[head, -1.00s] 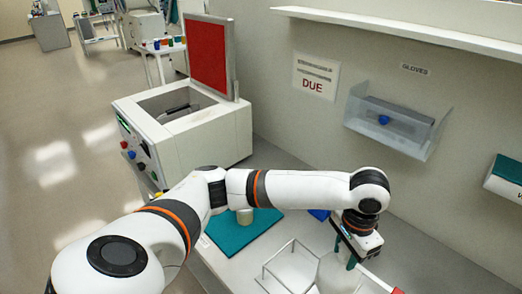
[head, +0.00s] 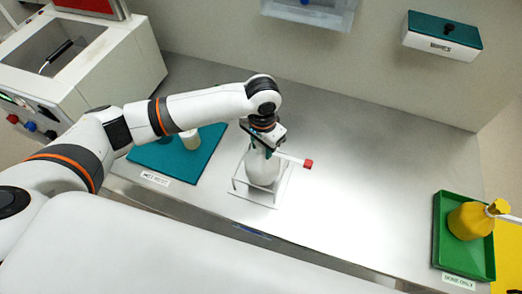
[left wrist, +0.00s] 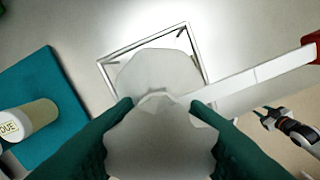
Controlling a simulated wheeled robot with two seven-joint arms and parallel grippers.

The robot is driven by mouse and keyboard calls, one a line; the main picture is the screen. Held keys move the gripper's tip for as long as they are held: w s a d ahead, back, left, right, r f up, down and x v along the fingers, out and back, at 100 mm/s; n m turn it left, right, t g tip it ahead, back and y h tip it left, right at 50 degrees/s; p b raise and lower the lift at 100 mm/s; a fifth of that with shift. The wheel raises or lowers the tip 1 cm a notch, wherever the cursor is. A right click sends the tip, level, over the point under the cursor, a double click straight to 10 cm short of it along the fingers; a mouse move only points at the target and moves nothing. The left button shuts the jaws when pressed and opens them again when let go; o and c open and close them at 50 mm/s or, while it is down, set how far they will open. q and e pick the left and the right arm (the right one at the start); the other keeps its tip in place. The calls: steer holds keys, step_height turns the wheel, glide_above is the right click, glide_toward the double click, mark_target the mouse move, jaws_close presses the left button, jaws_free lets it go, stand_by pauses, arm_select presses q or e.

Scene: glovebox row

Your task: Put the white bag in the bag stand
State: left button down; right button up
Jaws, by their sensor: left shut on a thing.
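The white bag (head: 262,168) hangs upright from my left gripper (head: 262,146), which is shut on its gathered neck. The bag also shows in the left wrist view (left wrist: 155,75), between the green fingers. A white strip with a red end (head: 308,164) sticks out to the right from the neck. The bag stand (head: 240,184), a pale wire frame on a flat base, is around the lower bag as seen from the head. In the left wrist view the stand's frame (left wrist: 118,58) shows behind the bag. I cannot tell whether the bag touches the base.
A teal mat (head: 165,160) with a pale jar (head: 190,138) lies left of the stand. A green tray (head: 447,240) with a yellow bag (head: 470,220) is at the far right. The bench (head: 370,170) between stand and tray is clear. A teal-lidded box (head: 442,38) is on the wall.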

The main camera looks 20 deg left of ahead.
arm_select(q)
steer(key=shift+f, duration=1.5)
arm_select(e)
steer(key=shift+r, duration=0.2)
arm_select(q)
steer(key=shift+f, duration=0.1)
arm_select(e)
steer(key=shift+a, duration=0.1)
arm_select(q)
steer(key=c, duration=1.2)
jaws_free()
steer(key=o, duration=0.3)
arm_select(e)
steer(key=shift+a, duration=0.3)
arm_select(q)
step_height(320, 180, up, 12)
steer(key=shift+r+b, duration=0.1)
steer(key=shift+b, duration=0.65)
arm_select(e)
steer(key=shift+d+f, duration=0.3)
steer(key=shift+f, duration=0.6)
arm_select(q)
steer(key=shift+s, duration=0.1)
